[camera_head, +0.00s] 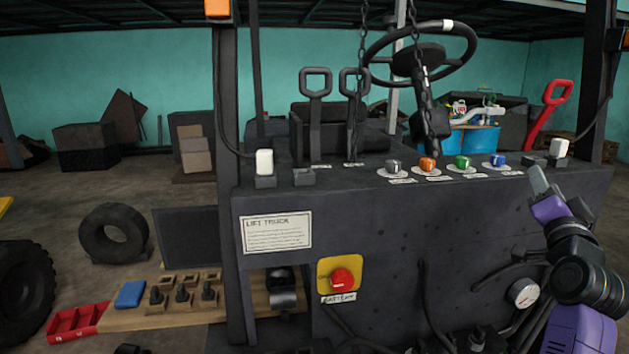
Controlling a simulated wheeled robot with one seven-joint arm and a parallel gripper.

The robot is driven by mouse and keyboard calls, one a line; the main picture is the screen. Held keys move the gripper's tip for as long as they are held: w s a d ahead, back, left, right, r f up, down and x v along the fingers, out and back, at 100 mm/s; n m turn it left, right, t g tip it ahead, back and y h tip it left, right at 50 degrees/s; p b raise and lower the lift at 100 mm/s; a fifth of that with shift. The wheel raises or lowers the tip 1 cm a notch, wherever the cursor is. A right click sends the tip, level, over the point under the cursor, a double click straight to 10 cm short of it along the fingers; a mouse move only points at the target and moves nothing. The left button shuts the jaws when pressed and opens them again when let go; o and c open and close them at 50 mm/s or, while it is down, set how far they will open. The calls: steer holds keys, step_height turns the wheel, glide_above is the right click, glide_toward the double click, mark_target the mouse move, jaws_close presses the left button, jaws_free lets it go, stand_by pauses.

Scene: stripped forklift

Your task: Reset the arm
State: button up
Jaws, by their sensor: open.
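My gripper (540,187) is at the right of the head view, at the end of my purple and black arm. It points up and left, in front of the right part of the forklift's dark panel (420,230). Nothing shows between its fingers, which are seen almost edge-on. My arm comes up from the lower right corner and hides part of the panel. The gripper appears just below the white-topped switch (559,148) on the right of the console; I cannot tell the distance between them.
The console carries colored knobs, including an orange one (427,164), grey levers (315,90), a red lever (549,110) and a steering wheel (420,50) with hanging chains. A red battery button (342,281) and gauge (523,293) are lower. A red tray (77,322) lies lower left.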

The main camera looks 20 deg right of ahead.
steer(key=s+a+f+n+t+y, duration=0.1)
steer(key=s+a+f+n+y, duration=0.1)
steer(key=s+a+f+n, duration=0.4)
steer(key=s+a+f+n+t+y, duration=0.1)
steer(key=s+a+f+n+y, duration=0.1)
steer(key=s+a+f, duration=0.65)
steer(key=s+a+f+n+t+y, duration=0.1)
steer(key=s+a+f+n+y, duration=0.25)
steer(key=a, duration=0.65)
steer(key=s+a+f+n+g+y, duration=0.1)
steer(key=s+a+f, duration=0.3)
steer(key=s, duration=0.3)
steer(key=s+a+f+n+g+y, duration=0.1)
steer(key=s+a+f+g+y, duration=0.1)
steer(key=s+a+f, duration=0.2)
steer(key=s+a+f+n+g+y, duration=0.1)
steer(key=s+a+f, duration=0.3)
steer(key=s+a, duration=0.4)
steer(key=s+g+y, duration=0.1)
steer(key=s, duration=0.3)
steer(key=shift+s+n, duration=0.2)
steer(key=shift+n, duration=0.15)
steer(key=shift+c, duration=0.5)
